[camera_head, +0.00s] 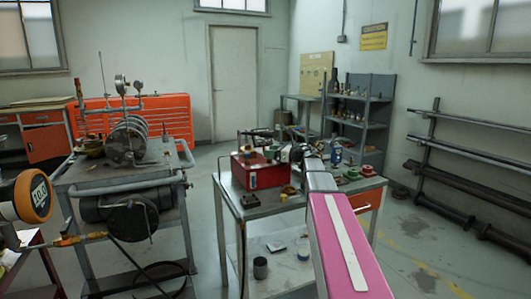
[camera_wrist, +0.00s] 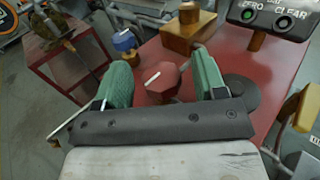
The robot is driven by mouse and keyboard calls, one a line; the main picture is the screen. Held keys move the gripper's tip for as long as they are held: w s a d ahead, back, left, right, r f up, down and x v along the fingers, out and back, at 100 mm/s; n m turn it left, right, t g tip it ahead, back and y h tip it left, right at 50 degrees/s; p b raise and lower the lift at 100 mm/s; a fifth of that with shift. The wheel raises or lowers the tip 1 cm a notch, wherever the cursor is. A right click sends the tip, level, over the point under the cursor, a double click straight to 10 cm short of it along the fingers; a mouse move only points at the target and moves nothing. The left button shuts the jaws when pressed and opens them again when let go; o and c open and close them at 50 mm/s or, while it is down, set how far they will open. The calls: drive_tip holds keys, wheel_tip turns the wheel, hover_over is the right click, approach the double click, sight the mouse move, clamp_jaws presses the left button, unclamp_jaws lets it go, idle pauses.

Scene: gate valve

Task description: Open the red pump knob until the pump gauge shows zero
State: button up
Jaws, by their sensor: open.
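The red knob (camera_wrist: 162,84) is faceted, with a white line on its top, and shows in the middle of the wrist view. It sits over a red surface (camera_wrist: 262,62). My gripper (camera_wrist: 160,74) is open, with one green finger on each side of the knob. Gaps show between the knob and both fingers. A dark box (camera_wrist: 268,18) with "ZERO" and "CLEAR" buttons is at the top right; its reading is cut off. In the head view, my pink arm reaches over the table toward a red box (camera_head: 268,178); the knob cannot be made out there.
In the wrist view, a brass block (camera_wrist: 187,32) and a blue-topped part (camera_wrist: 124,42) stand beyond the knob. A dark disc (camera_wrist: 240,94) lies right of the right finger. In the head view, a metal cart (camera_head: 75,185) with machinery stands left, and shelves (camera_head: 362,115) stand behind.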

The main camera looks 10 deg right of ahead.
drive_tip(key=shift+x, duration=1.35)
drive_tip(key=c, duration=0.9)
drive_tip(key=shift+a+n+g+y, duration=0.1)
drive_tip(key=shift+n+g+y, duration=0.5)
drive_tip(key=shift+n+g, duration=0.5)
drive_tip(key=shift+s+n+g+y, duration=0.2)
drive_tip(key=shift+n+g+y, duration=0.15)
drive_tip(key=shift+g, duration=0.75)
drive_tip(key=o, duration=0.9)
